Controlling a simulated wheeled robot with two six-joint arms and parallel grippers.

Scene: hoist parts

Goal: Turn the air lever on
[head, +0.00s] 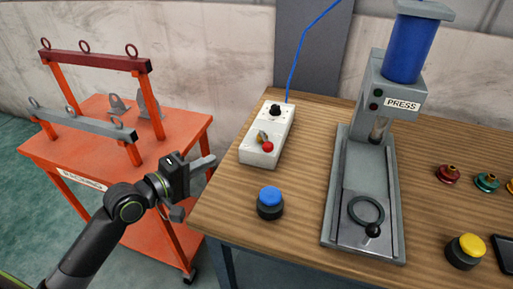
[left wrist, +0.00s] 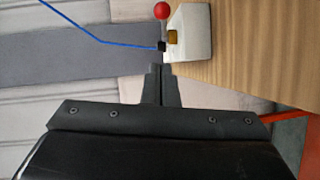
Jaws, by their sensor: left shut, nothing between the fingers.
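The air lever's red ball (head: 268,147) sits beside a brass fitting (head: 262,136) on a white box (head: 258,158) at the left of the wooden table. In the left wrist view the red ball (left wrist: 162,10), the brass fitting (left wrist: 173,36) and the white box (left wrist: 197,22) show beyond my fingertips. My left gripper (head: 212,160) is shut and empty, apart from the box and to its left, near the table's left edge. Its closed fingers (left wrist: 158,70) point toward the box. My right gripper is not in view.
A black knob (head: 275,110) and a blue hose (head: 300,50) are at the box's far end. A blue button (head: 270,203) stands in front of the box. A press (head: 366,190) stands to the right. An orange cart (head: 60,150) with lifting frames is at left.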

